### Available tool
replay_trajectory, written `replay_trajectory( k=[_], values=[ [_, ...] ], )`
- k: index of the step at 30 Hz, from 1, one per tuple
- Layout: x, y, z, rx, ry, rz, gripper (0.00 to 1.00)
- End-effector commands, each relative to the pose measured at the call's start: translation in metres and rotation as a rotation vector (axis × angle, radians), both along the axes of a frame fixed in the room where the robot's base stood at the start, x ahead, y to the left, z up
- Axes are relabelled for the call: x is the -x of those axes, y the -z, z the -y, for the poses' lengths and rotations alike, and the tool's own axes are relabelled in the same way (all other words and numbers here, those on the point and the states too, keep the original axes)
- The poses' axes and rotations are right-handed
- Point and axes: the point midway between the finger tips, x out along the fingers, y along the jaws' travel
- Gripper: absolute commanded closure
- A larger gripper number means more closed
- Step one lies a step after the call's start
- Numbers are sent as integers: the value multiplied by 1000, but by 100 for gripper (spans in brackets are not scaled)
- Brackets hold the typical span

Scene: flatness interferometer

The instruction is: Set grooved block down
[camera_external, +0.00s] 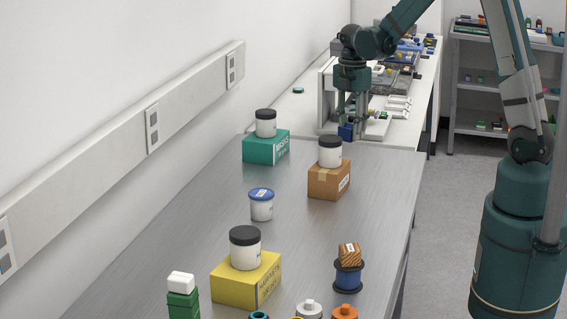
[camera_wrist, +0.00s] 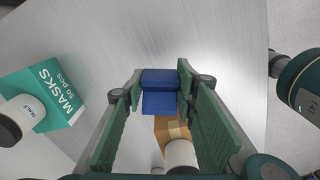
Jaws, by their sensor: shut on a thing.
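The grooved block seems to be the blue block (camera_external: 346,132) between the fingers of my gripper (camera_external: 350,122), near the far end of the grey table. In the wrist view the blue block (camera_wrist: 160,92) sits between the two green fingertips of my gripper (camera_wrist: 160,84), with a step across its face. My gripper points down and is shut on it. I cannot tell for sure whether the block touches a surface; bare grey table shows behind it in the wrist view.
A teal masks box (camera_external: 266,148) and a brown box (camera_external: 329,181), each with a black-lidded jar on top, stand nearby on the grey table (camera_external: 190,250). A blue-lidded tub (camera_external: 261,204) and a yellow box (camera_external: 247,280) stand nearer. White equipment (camera_external: 398,104) stands behind my gripper.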

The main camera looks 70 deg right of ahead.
Motion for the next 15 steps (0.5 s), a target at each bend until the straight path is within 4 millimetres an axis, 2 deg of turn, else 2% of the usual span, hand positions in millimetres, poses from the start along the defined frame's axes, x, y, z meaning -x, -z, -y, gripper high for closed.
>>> replay_trajectory(
  k=[10,15],
  values=[
    [-1,2,0,0,0,0,88],
    [-1,14,0,0,0,0,88]
  ],
)
